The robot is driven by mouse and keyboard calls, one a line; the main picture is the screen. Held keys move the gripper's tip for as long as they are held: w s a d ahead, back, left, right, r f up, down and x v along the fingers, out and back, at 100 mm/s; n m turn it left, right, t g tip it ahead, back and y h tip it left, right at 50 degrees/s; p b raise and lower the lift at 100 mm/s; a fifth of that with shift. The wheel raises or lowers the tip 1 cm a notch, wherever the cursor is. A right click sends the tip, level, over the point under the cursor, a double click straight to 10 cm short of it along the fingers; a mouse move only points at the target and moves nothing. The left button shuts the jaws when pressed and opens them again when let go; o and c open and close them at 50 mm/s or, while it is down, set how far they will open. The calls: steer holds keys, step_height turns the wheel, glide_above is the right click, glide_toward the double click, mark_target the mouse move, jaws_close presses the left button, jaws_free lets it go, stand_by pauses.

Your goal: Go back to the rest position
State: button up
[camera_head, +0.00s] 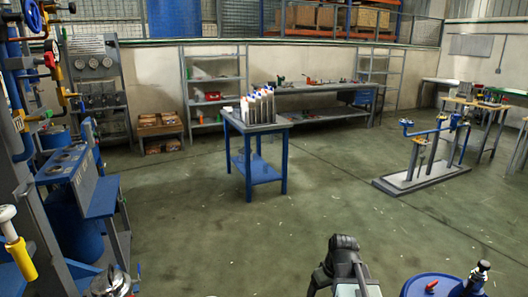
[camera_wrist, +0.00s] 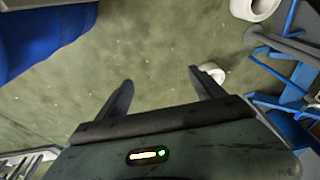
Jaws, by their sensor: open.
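My gripper (camera_wrist: 160,90) shows in the wrist view with its two dark fingers spread apart. Nothing is between the fingers; only green floor shows past them. In the head view, part of my arm (camera_head: 343,268) rises at the bottom, a little right of the middle. The fingertips cannot be made out there.
A blue table (camera_head: 262,169) with several bottles (camera_head: 258,104) stands mid-room. A panel with pipes and valves (camera_head: 70,165) fills the left. A pipe stand (camera_head: 420,178) is at right. The floor between is clear.

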steer(key=s+a+m+g+h, duration=0.1)
steer(key=s+a+m+g, duration=0.15)
steer(key=s+a, duration=0.4)
step_height(320, 180, up, 16)
steer(key=d+m+p, duration=0.1)
steer(key=p, duration=1.5)
steer(key=shift+f+t, duration=0.1)
steer(key=shift+t, duration=0.15)
